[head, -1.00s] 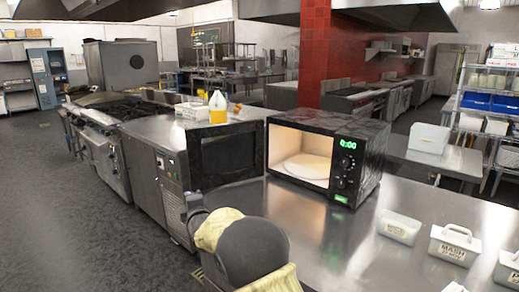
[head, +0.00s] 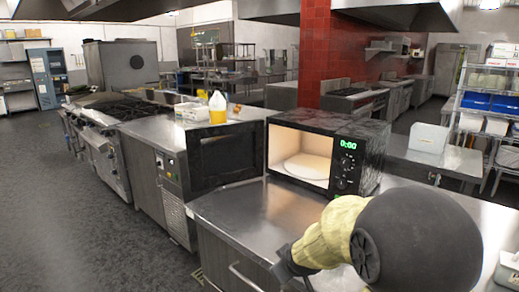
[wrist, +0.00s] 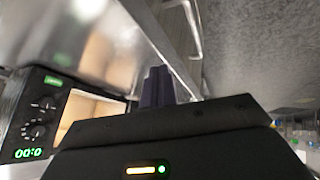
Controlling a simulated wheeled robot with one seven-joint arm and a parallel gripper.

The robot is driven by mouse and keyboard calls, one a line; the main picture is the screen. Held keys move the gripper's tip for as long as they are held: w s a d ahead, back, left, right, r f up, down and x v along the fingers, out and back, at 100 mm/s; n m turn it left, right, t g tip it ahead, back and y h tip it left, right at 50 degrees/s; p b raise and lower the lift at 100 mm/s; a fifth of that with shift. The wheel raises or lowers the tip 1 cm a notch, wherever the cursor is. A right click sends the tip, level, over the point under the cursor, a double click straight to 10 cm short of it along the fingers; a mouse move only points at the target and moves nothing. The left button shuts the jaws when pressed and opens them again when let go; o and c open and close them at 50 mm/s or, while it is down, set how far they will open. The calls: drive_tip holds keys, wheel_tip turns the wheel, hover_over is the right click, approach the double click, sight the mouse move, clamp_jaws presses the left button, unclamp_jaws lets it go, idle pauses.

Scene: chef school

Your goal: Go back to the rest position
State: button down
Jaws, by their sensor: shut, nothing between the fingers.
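My gripper (wrist: 158,86) shows in the wrist view as two dark fingers close together, shut and empty. In the head view the dark end of my arm (head: 287,264) hangs low over the front edge of the steel counter (head: 240,208), with my yellow-sleeved arm and a large black joint to its right. The fingertips are hard to make out there. The gripper is in front of the microwave (head: 330,153) and apart from it.
The microwave's door (head: 226,150) stands open to the left, and the lit inside holds a pale round plate (head: 306,166). A white box (head: 429,138) stands on the counter behind. The floor (head: 80,210) on the left is clear.

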drive_tip(key=s+d+f+m+g, duration=0.1)
drive_tip(key=s+d+m+g, duration=0.15)
drive_tip(key=s, duration=0.45)
drive_tip(key=s+d+f+m+g+h, duration=0.1)
drive_tip(key=s+d+f+m, duration=0.15)
drive_tip(key=s, duration=0.35)
drive_tip(key=s+d+f+m+g, duration=0.1)
drive_tip(key=s+d+m+g, duration=0.15)
drive_tip(key=s, duration=0.45)
wheel_tip(320, 180, up, 17)
drive_tip(key=p, duration=1.7)
drive_tip(key=shift+w+d+r+t, duration=0.2)
drive_tip(key=shift+d+t, duration=0.1)
drive_tip(key=shift+t, duration=0.1)
drive_tip(key=shift+w+a, duration=0.1)
